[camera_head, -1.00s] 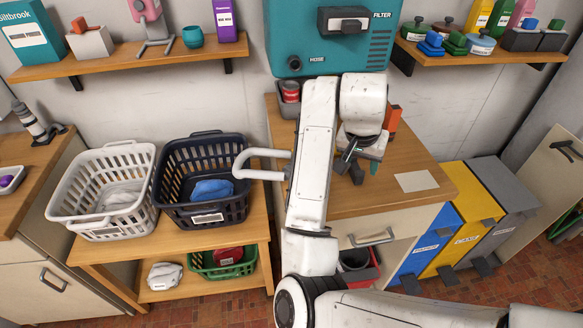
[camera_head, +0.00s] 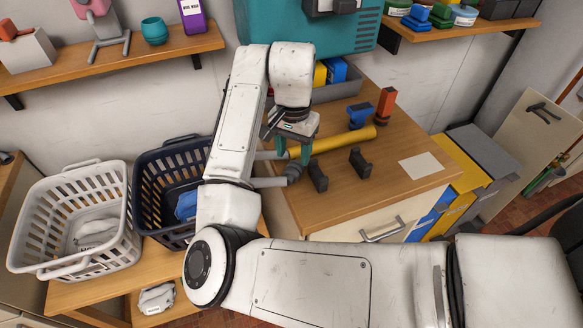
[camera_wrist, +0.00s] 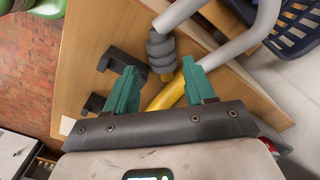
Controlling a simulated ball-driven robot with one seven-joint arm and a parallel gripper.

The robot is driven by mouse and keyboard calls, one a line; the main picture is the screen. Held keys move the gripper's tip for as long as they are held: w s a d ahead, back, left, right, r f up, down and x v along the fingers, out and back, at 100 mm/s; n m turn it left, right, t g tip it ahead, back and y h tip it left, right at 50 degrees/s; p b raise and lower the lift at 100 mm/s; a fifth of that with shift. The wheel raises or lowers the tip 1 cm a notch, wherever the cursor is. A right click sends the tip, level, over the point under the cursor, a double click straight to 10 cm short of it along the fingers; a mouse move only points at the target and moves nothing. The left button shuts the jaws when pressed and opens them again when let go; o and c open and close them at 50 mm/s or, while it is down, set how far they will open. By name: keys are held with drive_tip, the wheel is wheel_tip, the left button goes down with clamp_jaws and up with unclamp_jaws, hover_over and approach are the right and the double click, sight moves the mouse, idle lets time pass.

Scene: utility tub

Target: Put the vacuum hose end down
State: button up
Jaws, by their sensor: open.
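The vacuum hose shows as pale grey tubing (camera_wrist: 237,46) with a dark grey ribbed collar (camera_wrist: 160,48) and a yellow tube (camera_wrist: 170,95). In the head view the yellow tube (camera_head: 348,138) lies low over the wooden worktop, and the ribbed collar (camera_head: 293,172) is beside the near dark bracket. My gripper (camera_wrist: 160,66) is open, its teal fingers spread above the collar and yellow tube. In the head view my gripper (camera_head: 290,135) is at the worktop's left part, partly hidden by my arm. I cannot tell whether a finger touches the tube.
Two dark brackets (camera_head: 318,177) (camera_head: 360,163) stand on the worktop (camera_head: 345,205). A blue-topped item (camera_head: 359,115) and an orange tool (camera_head: 385,105) stand behind. A white basket (camera_head: 80,215) and a dark basket (camera_head: 150,190) are at left. The worktop's right part is mostly clear.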

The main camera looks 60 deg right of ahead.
sight(292, 168)
drive_tip(key=shift+w+f+p, duration=0.1)
drive_tip(key=shift+f+p, duration=0.45)
drive_tip(key=shift+f, duration=2.85)
drive_tip(key=shift+c, duration=0.2)
drive_tip(key=c, duration=0.9)
drive_tip(key=shift+r, duration=0.1)
